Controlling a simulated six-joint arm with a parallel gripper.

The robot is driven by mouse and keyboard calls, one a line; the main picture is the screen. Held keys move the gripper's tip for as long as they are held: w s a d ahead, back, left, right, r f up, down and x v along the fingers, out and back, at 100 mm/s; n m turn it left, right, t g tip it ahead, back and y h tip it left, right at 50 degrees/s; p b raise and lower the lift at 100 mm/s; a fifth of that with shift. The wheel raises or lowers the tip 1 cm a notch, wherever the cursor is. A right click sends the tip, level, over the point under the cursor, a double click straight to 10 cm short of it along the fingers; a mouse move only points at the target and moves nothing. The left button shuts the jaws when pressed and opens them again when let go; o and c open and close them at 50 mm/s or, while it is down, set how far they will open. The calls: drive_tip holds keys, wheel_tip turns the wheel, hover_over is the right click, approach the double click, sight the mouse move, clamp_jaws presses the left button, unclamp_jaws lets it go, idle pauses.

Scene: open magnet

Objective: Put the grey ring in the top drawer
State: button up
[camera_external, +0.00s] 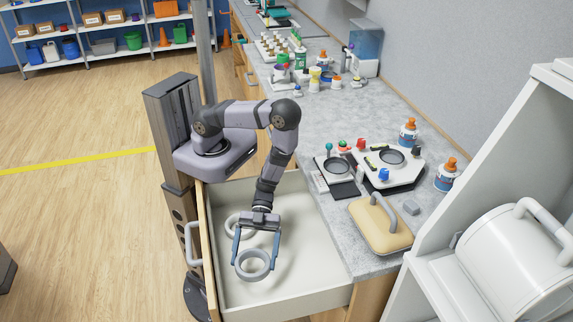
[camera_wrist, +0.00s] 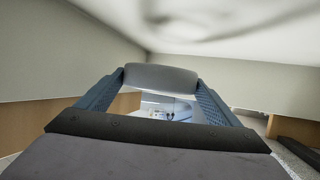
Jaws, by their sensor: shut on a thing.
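The grey ring (camera_external: 253,265) is between the two blue fingers of my gripper (camera_external: 254,262), inside the outline of the open top drawer (camera_external: 320,299) in the external view. My gripper is shut on the ring and points down. In the wrist view the grey ring (camera_wrist: 161,77) spans the gap between the fingertips of my gripper (camera_wrist: 160,78). A second, paler ring (camera_external: 238,222) shows in the drawer, partly behind my gripper. I cannot tell whether the held ring touches the drawer floor.
The drawer's front panel with a handle (camera_external: 192,243) stands on the left. The grey counter (camera_external: 340,235) on the right bears a tan lidded block (camera_external: 380,225), a device with round openings (camera_external: 391,160) and orange-capped bottles (camera_external: 447,174). The drawer floor is otherwise clear.

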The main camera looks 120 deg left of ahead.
sight(255, 268)
drive_tip(key=shift+f, duration=2.95)
drive_tip(key=shift+f, duration=0.15)
drive_tip(key=o, duration=1.1)
drive_tip(key=shift+r, duration=0.2)
drive_tip(key=p+v, duration=0.4)
drive_tip(key=v, duration=0.5)
drive_tip(key=shift+a+r, duration=0.15)
drive_tip(key=shift+a, duration=0.15)
drive_tip(key=shift+p+v, duration=0.3)
drive_tip(key=shift+v, duration=0.9)
drive_tip(key=shift+s, duration=0.1)
